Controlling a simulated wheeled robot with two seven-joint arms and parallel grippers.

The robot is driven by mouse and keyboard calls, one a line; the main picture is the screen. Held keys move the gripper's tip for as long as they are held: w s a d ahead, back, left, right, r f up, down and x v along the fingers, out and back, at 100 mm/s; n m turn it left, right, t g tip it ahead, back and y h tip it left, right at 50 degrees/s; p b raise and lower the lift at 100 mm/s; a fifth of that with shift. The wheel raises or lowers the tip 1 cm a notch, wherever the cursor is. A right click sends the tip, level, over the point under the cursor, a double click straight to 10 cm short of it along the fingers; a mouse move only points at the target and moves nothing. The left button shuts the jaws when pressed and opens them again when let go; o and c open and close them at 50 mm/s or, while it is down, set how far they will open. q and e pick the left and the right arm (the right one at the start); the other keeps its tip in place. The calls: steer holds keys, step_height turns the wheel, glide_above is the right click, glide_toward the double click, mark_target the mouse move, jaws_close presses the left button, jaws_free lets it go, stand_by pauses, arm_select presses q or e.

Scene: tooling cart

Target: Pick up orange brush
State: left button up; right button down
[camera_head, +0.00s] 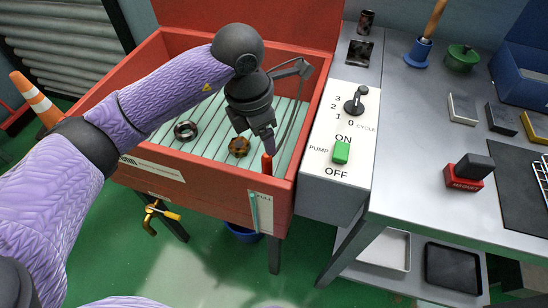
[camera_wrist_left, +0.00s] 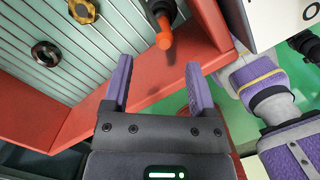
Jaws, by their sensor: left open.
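The orange brush (camera_head: 267,164) shows in the head view as a short orange piece near the front right corner of the red wash basin. In the left wrist view its orange end (camera_wrist_left: 164,40) hangs from a dark upper part, just inside the basin's front wall. My left gripper (camera_head: 266,143) is over that corner, pointing down, and partly overlaps the brush in the head view. In the left wrist view the left gripper (camera_wrist_left: 159,78) is open and empty. The brush lies just beyond the fingertips, roughly centred between them. My right gripper is not in view.
The red basin (camera_head: 228,194) holds a dark ring (camera_head: 186,130) and a brown knob-like part (camera_head: 239,147) on its slatted floor. A jointed grey arm (camera_head: 291,73) stands behind my gripper. The pump panel (camera_head: 341,130) is just right; a cluttered grey bench (camera_head: 425,150) lies beyond.

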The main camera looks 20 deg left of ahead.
mark_target(268, 165)
arm_select(q)
steer(key=f+b, duration=0.1)
steer(key=f, duration=0.2)
steer(key=f+b, duration=0.1)
steer(key=f, duration=0.2)
steer(key=d+f+b, duration=0.1)
steer(key=f+b, duration=0.1)
steer(key=f, duration=0.1)
steer(key=shift+f, duration=0.25)
steer(key=shift+w+f, duration=0.1)
steer(key=shift+f, duration=0.1)
steer(key=shift+r, duration=0.15)
steer(key=shift+c, duration=1.5)
jaws_close()
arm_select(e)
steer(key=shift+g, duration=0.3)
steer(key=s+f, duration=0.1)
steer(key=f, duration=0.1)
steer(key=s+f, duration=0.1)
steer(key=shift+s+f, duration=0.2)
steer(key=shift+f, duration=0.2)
